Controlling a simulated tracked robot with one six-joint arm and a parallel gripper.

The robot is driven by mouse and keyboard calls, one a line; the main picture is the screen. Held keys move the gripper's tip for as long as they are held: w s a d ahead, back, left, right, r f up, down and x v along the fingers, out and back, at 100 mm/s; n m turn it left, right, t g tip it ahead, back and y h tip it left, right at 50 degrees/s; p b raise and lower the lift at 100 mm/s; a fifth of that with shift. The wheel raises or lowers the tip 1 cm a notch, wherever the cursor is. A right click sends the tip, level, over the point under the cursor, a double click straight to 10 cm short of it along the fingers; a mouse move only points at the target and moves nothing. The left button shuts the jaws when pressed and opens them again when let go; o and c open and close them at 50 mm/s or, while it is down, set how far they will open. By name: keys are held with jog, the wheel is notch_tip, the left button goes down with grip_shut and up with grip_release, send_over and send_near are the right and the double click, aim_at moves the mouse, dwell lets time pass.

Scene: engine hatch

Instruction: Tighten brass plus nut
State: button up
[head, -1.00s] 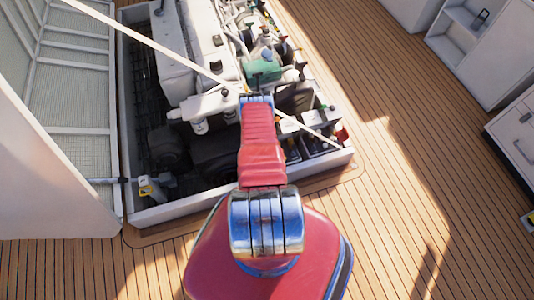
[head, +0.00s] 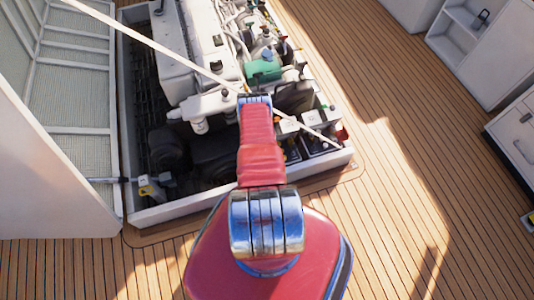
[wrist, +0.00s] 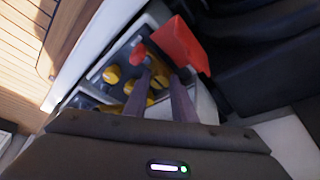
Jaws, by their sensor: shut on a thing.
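In the wrist view my gripper (wrist: 161,76) reaches down to a dark battery (wrist: 92,76) with several yellow caps (wrist: 111,75). Its two fingertips are close together beside a raised red cover (wrist: 181,46), at the plus terminal. They are shut on the brass plus nut, which is mostly hidden between them. A small red piece (wrist: 140,50) shows just left of the fingertips. In the head view the batteries (head: 318,143) are at the front right corner of the engine hatch, and my arm hides the gripper.
The white hatch frame (head: 185,211) surrounds the engine (head: 190,60). A pale strut (head: 165,47) crosses above it diagonally. The open hatch lid (head: 60,140) stands at the left. White cabinets (head: 480,50) stand at the right, with clear wooden deck between.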

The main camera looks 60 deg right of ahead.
jog(key=shift+w+m+g, duration=0.1)
jog(key=shift+m+g, duration=0.3)
jog(key=shift+m, duration=0.7)
jog(key=o, duration=1.1)
jog(key=shift+c, duration=0.2)
jog(key=v, duration=0.8)
